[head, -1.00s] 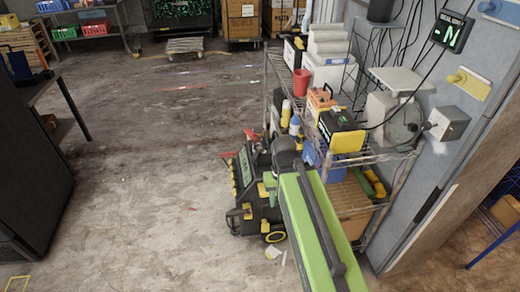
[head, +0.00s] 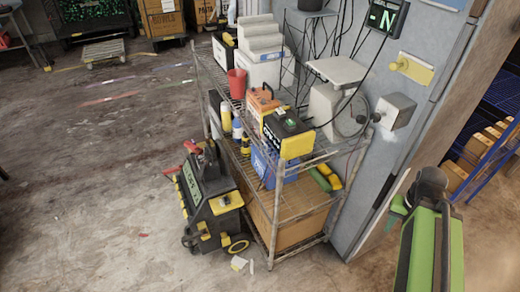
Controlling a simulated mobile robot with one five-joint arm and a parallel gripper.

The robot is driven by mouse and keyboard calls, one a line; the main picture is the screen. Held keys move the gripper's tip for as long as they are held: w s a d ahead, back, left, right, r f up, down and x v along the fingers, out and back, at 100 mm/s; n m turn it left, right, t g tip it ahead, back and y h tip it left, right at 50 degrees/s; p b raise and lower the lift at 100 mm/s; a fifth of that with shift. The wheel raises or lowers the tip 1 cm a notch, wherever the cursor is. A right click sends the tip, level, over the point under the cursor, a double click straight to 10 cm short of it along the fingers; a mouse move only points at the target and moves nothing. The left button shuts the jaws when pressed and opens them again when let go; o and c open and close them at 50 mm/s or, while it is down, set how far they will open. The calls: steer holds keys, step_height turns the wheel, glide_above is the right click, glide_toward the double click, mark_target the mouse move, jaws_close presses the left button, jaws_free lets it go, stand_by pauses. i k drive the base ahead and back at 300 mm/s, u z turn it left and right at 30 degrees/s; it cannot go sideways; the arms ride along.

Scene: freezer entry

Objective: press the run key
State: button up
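No key marked "run" can be read in the head view. A small black display unit (head: 384,16) with green lit characters hangs on the grey wall at the top. A black and yellow box (head: 288,134) with a small green spot on top sits on the wire shelf. A black wheeled machine (head: 208,205) with a dark, lettered panel and yellow parts stands on the floor left of the shelf. My green arm (head: 428,245) rises at the lower right, right of the shelf and in front of the door frame. My gripper's fingers do not show.
The wire shelf (head: 300,216) stands against the wall, loaded with an orange box (head: 262,104), a red cup (head: 236,83) and other goods. A grey box (head: 396,111) juts from the wall. A doorway opens at right. Open floor (head: 95,170) lies left.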

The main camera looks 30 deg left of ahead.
mark_target(290, 122)
steer(key=z, duration=0.35)
steer(key=k, duration=1.2)
steer(key=u, duration=1.7)
steer(key=i, duration=1)
steer(key=z, duration=0.1)
